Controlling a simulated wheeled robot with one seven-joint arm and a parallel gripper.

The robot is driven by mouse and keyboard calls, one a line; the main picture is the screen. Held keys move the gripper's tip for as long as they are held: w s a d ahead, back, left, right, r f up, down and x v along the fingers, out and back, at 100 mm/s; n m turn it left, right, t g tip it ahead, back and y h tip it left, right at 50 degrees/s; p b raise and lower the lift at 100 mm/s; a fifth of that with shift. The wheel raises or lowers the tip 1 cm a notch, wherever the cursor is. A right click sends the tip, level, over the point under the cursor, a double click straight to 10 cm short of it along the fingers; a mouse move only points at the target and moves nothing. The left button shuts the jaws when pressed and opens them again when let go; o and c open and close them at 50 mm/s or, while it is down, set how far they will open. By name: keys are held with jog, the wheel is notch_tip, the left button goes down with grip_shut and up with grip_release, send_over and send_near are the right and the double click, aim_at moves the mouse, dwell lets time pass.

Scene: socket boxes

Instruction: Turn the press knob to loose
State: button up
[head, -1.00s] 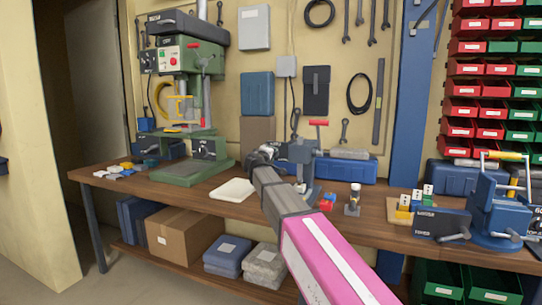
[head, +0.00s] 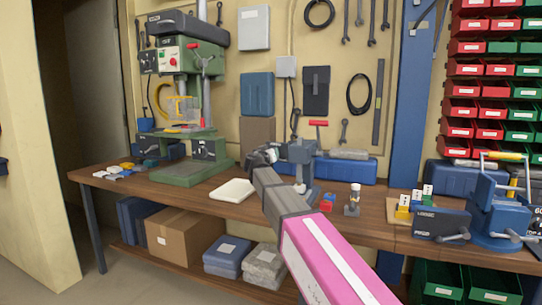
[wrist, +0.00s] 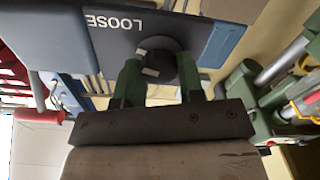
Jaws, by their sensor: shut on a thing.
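In the wrist view, my gripper (wrist: 158,78) has its two green fingers on either side of a dark round knob (wrist: 173,62) and is shut on it. The knob sits on a dark panel (wrist: 200,33) with the word LOOSE in white beside it. In the head view, my gripper (head: 262,156) is at the end of my pink and grey arm, beside the grey press (head: 299,153) with a red handle. The knob is hidden there by my gripper and arm.
The press stands on a wooden bench (head: 125,183). A green drill press (head: 185,172) is to the left, and a blue vise (head: 487,205) to the right. A white pad (head: 232,190), small coloured blocks (head: 327,202) and a blue case (head: 345,169) lie nearby.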

jog(key=shift+s+m, duration=0.1)
jog(key=shift+m, duration=1.1)
jog(key=o, duration=0.9)
jog(key=v, duration=1)
jog(key=shift+s+a, duration=0.1)
jog(key=shift+s, duration=0.25)
